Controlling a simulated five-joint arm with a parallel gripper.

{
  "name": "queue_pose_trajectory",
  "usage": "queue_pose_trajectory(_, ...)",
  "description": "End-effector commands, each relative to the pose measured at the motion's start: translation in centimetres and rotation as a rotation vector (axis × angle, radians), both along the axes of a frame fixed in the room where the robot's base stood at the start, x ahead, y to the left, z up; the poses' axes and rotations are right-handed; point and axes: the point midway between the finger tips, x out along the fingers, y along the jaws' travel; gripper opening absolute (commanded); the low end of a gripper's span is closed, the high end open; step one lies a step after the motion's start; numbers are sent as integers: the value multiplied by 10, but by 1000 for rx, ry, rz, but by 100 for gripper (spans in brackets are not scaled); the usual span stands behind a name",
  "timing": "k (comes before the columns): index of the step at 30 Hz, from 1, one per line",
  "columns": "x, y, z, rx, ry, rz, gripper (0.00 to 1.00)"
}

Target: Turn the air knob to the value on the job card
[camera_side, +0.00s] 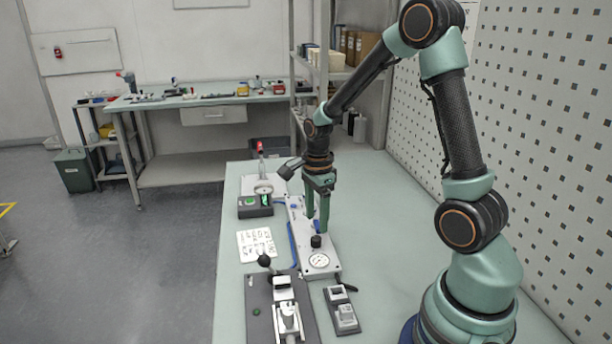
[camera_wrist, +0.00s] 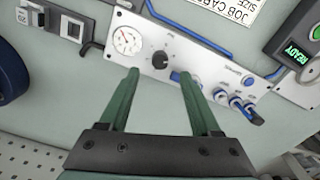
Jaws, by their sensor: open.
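The black air knob (camera_wrist: 160,60) sits on a pale metal panel (camera_wrist: 205,60), beside a round white gauge (camera_wrist: 127,40). In the side view the knob (camera_side: 316,241) stands on the panel just behind the gauge (camera_side: 319,260). My gripper (camera_side: 317,224) is open and empty, pointing down above the panel close to the knob. In the wrist view its two green fingers (camera_wrist: 160,72) are spread to either side of the knob, apart from it. The job card (camera_wrist: 222,8) is partly cut off in the wrist view; it lies whole left of the panel (camera_side: 256,244), its value too small to read.
Blue fittings (camera_wrist: 235,98) and a blue hose (camera_wrist: 190,32) are on and along the panel. A box with a green READY display (camera_side: 255,205) stands behind the card. A lever clamp fixture (camera_side: 287,315) and a small dark block (camera_side: 341,310) stand in front. The table's right side is clear.

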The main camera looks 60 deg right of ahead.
Motion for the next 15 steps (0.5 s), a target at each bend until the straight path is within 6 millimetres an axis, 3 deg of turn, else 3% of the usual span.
queue_pose_trajectory(6,-1,1,-38,2,4,1,64)
queue_pose_trajectory(15,0,0,-57,0,-1,2,64)
